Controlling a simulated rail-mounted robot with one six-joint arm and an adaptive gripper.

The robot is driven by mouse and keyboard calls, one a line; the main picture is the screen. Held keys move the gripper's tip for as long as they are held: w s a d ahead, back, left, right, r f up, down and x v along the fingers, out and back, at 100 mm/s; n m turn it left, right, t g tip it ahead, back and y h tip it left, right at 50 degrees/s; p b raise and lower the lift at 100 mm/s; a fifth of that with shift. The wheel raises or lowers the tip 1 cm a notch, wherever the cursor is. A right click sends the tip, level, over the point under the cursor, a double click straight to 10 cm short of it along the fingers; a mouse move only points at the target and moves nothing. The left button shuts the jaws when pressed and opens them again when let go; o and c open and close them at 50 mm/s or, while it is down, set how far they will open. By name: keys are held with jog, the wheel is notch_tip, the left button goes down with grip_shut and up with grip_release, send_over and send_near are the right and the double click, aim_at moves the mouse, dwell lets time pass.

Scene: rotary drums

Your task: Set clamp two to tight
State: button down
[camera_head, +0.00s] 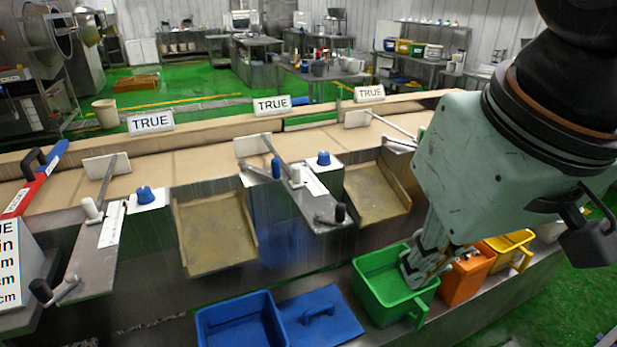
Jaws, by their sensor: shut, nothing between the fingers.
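My gripper (418,272) is at the right, pointing down over a green bin (370,270), with its fingers shut and empty. No part is readably marked as clamp two. A middle slide unit (318,205) carries a white peg, a black-knobbed crank at its front end and a blue knob (323,159) beside it. A similar left unit (95,245) has a white peg, a black-knobbed crank and a blue knob (145,195). Both units are apart from my gripper, to its left. My arm hides most of the area at the far right.
White TRUE signs (272,105) stand along the back ledge. Tan chutes (215,235) slope between the units. A blue bin (240,322) with a blue lid, an orange bin (467,277) and a yellow bin (512,246) line the front. A red-and-blue handled tool (38,180) is at left.

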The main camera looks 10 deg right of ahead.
jog(key=shift+w+d+r+n+g+y+p, duration=0.45)
jog(key=shift+w+r+n+g+p, duration=0.95)
jog(key=shift+w, duration=3.45)
jog(key=shift+w+d+r+n+g+y+p, duration=0.2)
jog(key=shift+w+d+r+n+g+p, duration=0.6)
jog(key=shift+w+p, duration=2.7)
jog(key=shift+w+d+r+n+g+y+p, duration=0.35)
jog(key=shift+w+r+n+g, duration=0.65)
jog(key=shift+w, duration=5.25)
jog(key=w+d+f+n+g+y+p, duration=0.1)
jog(key=w+d+f+n+g+p, duration=0.1)
jog(key=w+f, duration=0.5)
jog(key=w+d+f+n+g+y+p, duration=0.2)
jog(key=w+d+f+p, duration=0.3)
jog(key=w, duration=0.5)
jog(key=shift+d+f+g+p, duration=0.15)
jog(key=shift+f+g+p, duration=0.45)
jog(key=shift+f, duration=0.6)
